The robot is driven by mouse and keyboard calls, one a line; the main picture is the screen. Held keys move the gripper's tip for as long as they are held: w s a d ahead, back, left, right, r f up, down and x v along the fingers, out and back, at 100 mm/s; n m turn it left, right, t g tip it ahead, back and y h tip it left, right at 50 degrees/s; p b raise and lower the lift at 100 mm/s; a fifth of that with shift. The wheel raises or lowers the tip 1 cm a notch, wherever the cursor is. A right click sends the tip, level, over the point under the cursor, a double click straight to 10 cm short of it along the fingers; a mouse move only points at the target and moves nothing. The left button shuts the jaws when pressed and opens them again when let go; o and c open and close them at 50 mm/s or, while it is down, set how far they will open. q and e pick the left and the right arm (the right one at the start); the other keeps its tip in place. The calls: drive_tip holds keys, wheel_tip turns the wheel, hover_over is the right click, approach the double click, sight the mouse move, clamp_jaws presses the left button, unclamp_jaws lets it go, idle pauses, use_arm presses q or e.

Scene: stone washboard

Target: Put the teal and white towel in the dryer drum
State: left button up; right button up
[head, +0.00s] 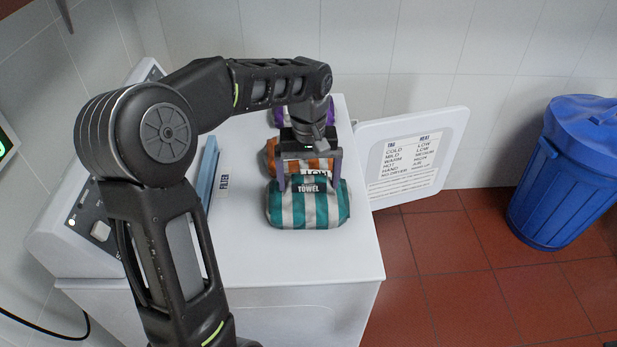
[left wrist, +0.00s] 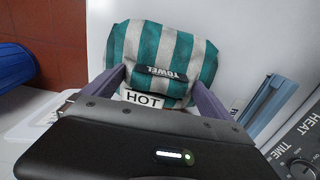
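The teal and white striped towel (head: 308,212), a rolled bundle with a dark "TOWEL" tag, lies on the white dryer top (head: 300,258) near its right side. It also fills the middle of the left wrist view (left wrist: 160,55). My left gripper (head: 309,184) is over the towel's far edge, fingers spread and pointing down. In the left wrist view its fingers (left wrist: 160,90) stand apart, with a white "HOT" label between them. I cannot tell whether they touch the cloth. The drum opening is hidden. My right gripper is not in view.
An orange striped bundle (head: 270,158) and a purple one (head: 276,118) lie behind the towel, partly covered by my arm. A white door-like panel with a heat chart (head: 408,155) stands out to the right. A blue filter (head: 207,170) is left; a blue bin (head: 565,175) stands far right.

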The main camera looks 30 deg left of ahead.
use_arm(q)
drive_tip(key=shift+r, duration=0.2)
wheel_tip(320, 180, up, 6)
drive_tip(key=shift+w, duration=0.1)
wheel_tip(320, 180, up, 6)
drive_tip(key=p, duration=0.4)
drive_tip(key=shift+o, duration=0.4)
drive_tip(key=shift+f, duration=0.1)
